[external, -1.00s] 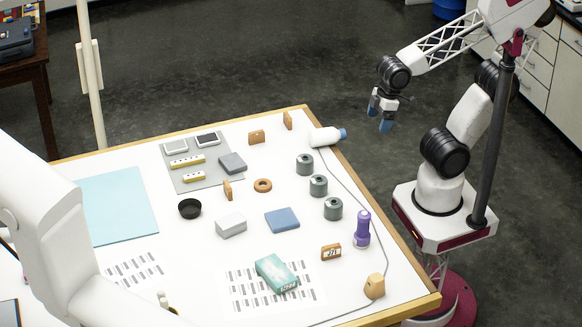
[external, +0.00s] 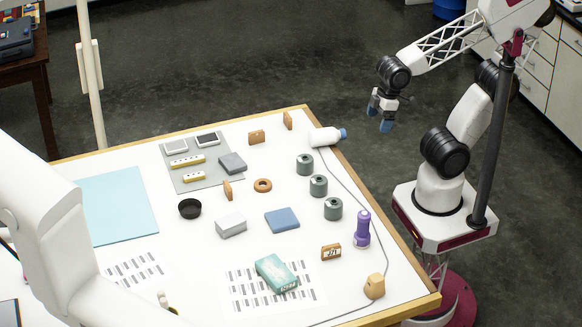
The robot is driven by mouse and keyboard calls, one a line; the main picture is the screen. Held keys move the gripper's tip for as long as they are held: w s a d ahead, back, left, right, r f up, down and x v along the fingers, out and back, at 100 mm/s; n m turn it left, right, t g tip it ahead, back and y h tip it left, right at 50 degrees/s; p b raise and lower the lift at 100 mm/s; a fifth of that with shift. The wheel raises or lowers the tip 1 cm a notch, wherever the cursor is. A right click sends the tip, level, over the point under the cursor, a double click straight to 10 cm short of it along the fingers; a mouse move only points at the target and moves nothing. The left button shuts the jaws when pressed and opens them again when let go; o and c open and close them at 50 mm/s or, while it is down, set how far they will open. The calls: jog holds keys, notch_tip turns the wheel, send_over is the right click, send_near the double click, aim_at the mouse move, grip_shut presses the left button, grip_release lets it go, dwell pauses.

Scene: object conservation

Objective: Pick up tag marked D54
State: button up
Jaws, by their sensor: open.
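Several small wooden tag-like blocks lie on the white table (external: 130,265). One wooden block (external: 331,252) near the front right has a pale label with dark marks, too small to read surely. Other wooden blocks stand at the back, one (external: 256,137) and another (external: 287,120), and one (external: 227,190) stands near the middle. I cannot tell which is marked D54. My gripper (external: 381,115) is open and empty, in the air beyond the table's right edge, with blue fingertips pointing down.
A thin cord runs there. A teal box (external: 277,274) lies on a printed sheet. A grey tray (external: 205,183) holds devices.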

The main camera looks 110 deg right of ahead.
jog(key=w+n+t, duration=0.3)
jog(key=w+n, duration=0.6)
jog(key=w, duration=0.4)
jog(key=n+t, duration=0.8)
jog(key=n, duration=1.8)
send_near(228, 190)
jog(key=d, duration=0.1)
jog(key=w+d, duration=0.1)
jog(key=shift+d+f, duration=0.35)
jog(key=shift+f, duration=0.05)
jog(key=shift+w+f+n, duration=0.3)
jog(key=shift+f+n, duration=0.05)
jog(key=shift+n, duration=0.25)
jog(key=shift+x, duration=1.3)
